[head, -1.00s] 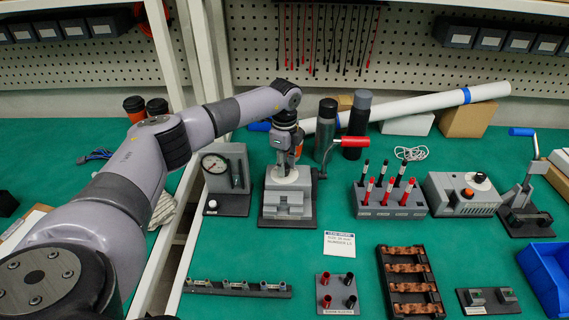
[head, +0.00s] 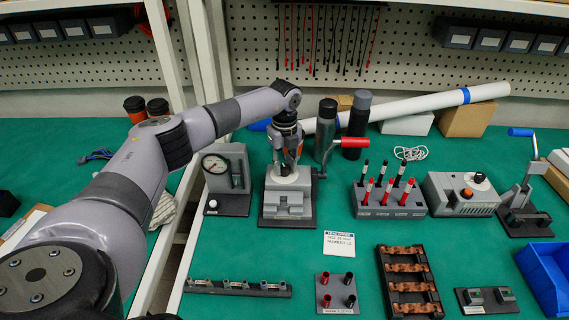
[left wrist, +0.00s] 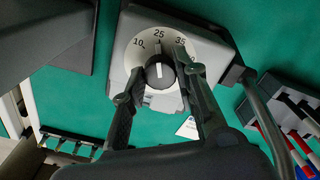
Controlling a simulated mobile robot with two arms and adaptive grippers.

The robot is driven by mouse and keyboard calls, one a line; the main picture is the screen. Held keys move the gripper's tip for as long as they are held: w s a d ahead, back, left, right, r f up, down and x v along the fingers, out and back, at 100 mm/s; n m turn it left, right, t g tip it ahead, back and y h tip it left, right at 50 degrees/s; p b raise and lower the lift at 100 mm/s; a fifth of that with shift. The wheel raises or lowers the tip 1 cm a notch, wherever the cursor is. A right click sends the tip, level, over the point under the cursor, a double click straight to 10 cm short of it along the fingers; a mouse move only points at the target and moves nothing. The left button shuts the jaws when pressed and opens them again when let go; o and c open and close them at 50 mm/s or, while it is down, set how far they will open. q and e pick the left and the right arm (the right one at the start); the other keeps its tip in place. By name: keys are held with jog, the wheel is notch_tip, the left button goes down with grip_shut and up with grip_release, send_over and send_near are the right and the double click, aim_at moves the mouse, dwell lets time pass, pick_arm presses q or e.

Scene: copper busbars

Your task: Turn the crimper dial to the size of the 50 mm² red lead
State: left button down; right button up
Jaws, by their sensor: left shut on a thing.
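The grey crimper (head: 289,205) stands on the green bench in the head view, with a red-handled crank at its right. In the left wrist view its white dial (left wrist: 133,58) shows 10, 25 and 35; the rest of the scale is hidden. The dark knob (left wrist: 160,73) has a white mark pointing up towards 25. My left gripper (left wrist: 163,82) is shut on the knob, one finger on each side; it comes down from above in the head view (head: 288,168). Red and black leads stand in a grey block (head: 388,210); their sizes are unreadable. My right gripper is out of view.
A gauge block (head: 228,180) stands close left of the crimper, and dark bottles (head: 356,125) stand behind. A printed card (head: 327,243) lies in front. A busbar rack (head: 410,282) and a blue bin (head: 550,275) are at the front right.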

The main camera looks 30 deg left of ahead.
pick_arm(q)
jog(key=m, duration=0.4)
jog(key=shift+m, duration=0.3)
jog(key=m, duration=0.3)
jog(key=shift+m+b, duration=0.3)
jog(key=shift+b, duration=0.1)
jog(key=m, duration=0.4)
jog(key=shift+b, duration=0.35)
jog(key=shift+m+b, duration=0.3)
jog(key=shift+m, duration=1.9)
jog(key=shift+r, duration=0.1)
jog(key=c, duration=1.2)
grip_release()
jog(key=shift+c, duration=0.2)
